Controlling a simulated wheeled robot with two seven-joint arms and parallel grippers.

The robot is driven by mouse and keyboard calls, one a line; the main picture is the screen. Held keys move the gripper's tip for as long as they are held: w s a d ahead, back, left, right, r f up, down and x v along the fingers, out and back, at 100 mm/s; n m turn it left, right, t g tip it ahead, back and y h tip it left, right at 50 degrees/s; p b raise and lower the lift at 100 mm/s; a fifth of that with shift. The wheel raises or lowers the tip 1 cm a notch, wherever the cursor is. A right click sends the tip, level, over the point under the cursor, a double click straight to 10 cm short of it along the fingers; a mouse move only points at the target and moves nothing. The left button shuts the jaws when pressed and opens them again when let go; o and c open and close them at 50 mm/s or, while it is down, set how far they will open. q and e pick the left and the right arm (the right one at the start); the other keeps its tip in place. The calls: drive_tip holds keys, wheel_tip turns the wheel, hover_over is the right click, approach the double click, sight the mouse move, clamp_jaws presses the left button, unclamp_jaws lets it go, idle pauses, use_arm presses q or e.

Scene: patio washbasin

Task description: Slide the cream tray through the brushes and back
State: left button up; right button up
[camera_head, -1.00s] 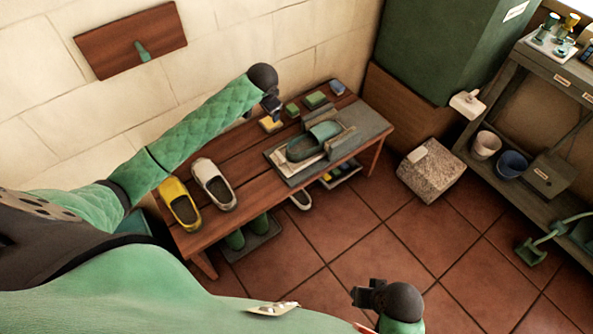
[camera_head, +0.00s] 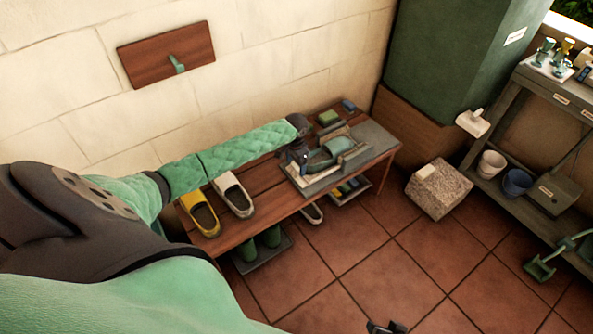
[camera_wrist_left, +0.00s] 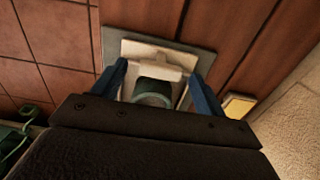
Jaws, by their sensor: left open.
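The cream tray (camera_head: 308,179) lies on a grey slab (camera_head: 376,139) on the wooden bench, with a teal clog (camera_head: 331,151) on it. Brush-like uprights (camera_head: 357,158) stand beside the clog; their bristles are too small to make out. My left gripper (camera_head: 304,158) is over the tray's left end. In the left wrist view, its blue fingers (camera_wrist_left: 155,72) are open, one on each side of the tray's cream end piece (camera_wrist_left: 150,57). I cannot tell whether they touch it. My right gripper (camera_head: 386,327) is cut off at the bottom edge.
A yellow clog (camera_head: 199,213) and a cream clog (camera_head: 234,196) stand on the bench's left part. Green blocks (camera_head: 328,117) lie at its back. A yellow sponge (camera_wrist_left: 239,105) is near the right finger. The wall (camera_head: 275,50) is close behind.

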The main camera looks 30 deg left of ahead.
sight(296, 166)
use_arm(q)
drive_tip(key=shift+f, duration=2.15)
use_arm(e)
drive_tip(key=shift+r, duration=0.35)
